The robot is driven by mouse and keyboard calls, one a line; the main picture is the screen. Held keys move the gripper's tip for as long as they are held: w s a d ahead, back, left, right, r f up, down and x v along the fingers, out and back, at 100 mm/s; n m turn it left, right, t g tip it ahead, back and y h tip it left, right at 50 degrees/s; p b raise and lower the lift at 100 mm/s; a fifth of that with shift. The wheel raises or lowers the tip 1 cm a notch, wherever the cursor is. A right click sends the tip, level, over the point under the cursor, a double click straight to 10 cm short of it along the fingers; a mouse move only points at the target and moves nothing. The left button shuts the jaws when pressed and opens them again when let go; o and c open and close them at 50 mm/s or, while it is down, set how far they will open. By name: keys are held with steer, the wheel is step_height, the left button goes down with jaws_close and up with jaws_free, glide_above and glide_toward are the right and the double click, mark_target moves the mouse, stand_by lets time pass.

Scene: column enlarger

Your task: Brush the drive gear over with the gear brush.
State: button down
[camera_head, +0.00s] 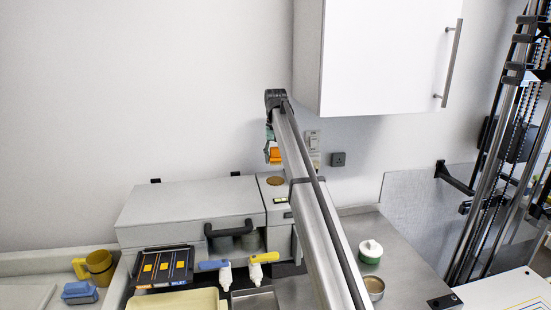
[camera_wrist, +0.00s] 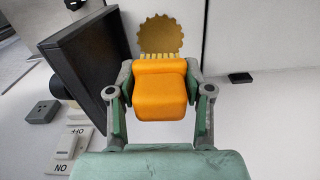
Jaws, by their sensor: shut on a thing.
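My gripper (camera_wrist: 160,76) is shut on the gear brush (camera_wrist: 160,97), a block with an orange handle and a row of pale bristles at its far end. In the wrist view the brass-coloured toothed drive gear (camera_wrist: 160,36) lies just beyond the bristles, in line with the brush. I cannot tell whether the bristles touch it. In the head view the orange brush (camera_head: 274,155) hangs below my arm's end, above a flat brown disc (camera_head: 275,181) on the machine's top, probably the gear. My arm hides most of my gripper there.
A grey machine (camera_head: 185,210) with a black handle stands against the wall. A white cabinet (camera_head: 385,50) hangs at the upper right. A tray (camera_head: 160,268), two small bottles, a white-and-green pot (camera_head: 370,252) and a yellow jug (camera_head: 97,266) stand on the counter. Wall switches (camera_head: 313,139) are behind.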

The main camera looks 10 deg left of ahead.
mark_target(277, 183)
steer(key=shift+r, duration=0.1)
steer(key=shift+f+b, duration=0.5)
steer(key=shift+f, duration=2.2)
steer(key=shift+r+p, duration=0.1)
steer(key=shift+p, duration=0.2)
steer(key=shift+s, duration=0.15)
steer(key=shift+s+d, duration=0.25)
steer(key=shift+s, duration=0.4)
steer(key=shift+s+d, duration=0.2)
steer(key=shift+s, duration=0.45)
steer(key=shift+f, duration=0.95)
steer(key=shift+w, duration=0.1)
